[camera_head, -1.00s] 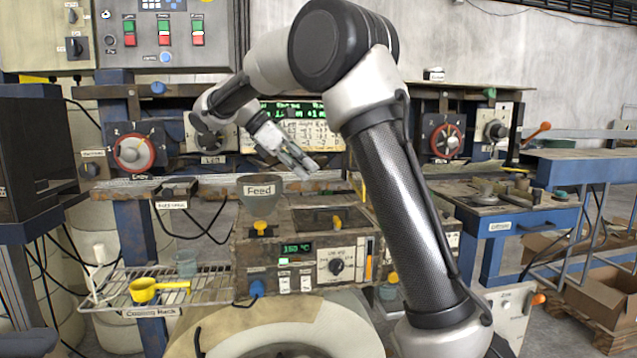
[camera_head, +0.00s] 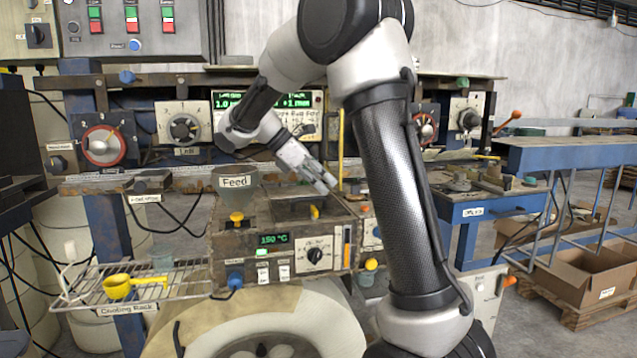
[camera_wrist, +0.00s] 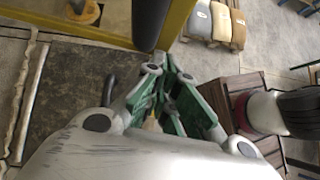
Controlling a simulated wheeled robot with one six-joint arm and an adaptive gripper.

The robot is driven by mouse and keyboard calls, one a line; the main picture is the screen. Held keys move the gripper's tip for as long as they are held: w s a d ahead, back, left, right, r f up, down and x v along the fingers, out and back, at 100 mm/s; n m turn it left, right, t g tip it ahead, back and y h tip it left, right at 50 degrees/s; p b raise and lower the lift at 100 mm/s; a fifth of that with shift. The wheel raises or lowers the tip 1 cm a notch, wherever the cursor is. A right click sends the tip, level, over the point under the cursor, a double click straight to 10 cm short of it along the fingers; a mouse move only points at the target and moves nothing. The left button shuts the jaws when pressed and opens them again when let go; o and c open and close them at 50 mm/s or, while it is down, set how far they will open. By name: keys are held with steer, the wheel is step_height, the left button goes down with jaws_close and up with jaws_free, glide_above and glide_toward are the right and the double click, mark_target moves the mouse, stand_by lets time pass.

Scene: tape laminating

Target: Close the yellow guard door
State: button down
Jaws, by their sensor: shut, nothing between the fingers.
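The yellow guard door shows in the head view as a thin upright yellow edge (camera_head: 341,150) just behind my gripper and partly hidden by my arm. In the wrist view a yellow frame (camera_wrist: 177,24) crosses the top, with a dark rounded bar (camera_wrist: 149,24) beside it. My gripper (camera_head: 327,186) is shut and empty, pointing down and right above the open-topped machine box. Its green-padded fingers (camera_wrist: 168,98) are together in the wrist view, just below the yellow frame. I cannot tell whether they touch it.
The machine box (camera_head: 285,250) with the Feed hopper (camera_head: 234,182) stands below my gripper. A wire rack (camera_head: 190,283) holds a yellow scoop (camera_head: 120,287) at left. A blue bench (camera_head: 475,211) stands at right.

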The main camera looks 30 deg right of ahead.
steer(key=s+d+n+t, duration=0.3)
steer(key=d+n+t, duration=0.5)
steer(key=d, duration=1.2)
steer(key=w+d+n, duration=0.1)
steer(key=w+d, duration=0.2)
steer(key=d, duration=0.1)
steer(key=w+d+n, duration=0.1)
steer(key=w+d, duration=0.2)
steer(key=d, duration=0.2)
steer(key=w+d+n+t+y, duration=0.1)
steer(key=w+d+n, duration=0.1)
steer(key=w+d, duration=0.2)
steer(key=shift+w+d, duration=0.1)
steer(key=shift+d, duration=0.4)
steer(key=shift+w+d, duration=0.4)
steer(key=shift+w, duration=0.25)
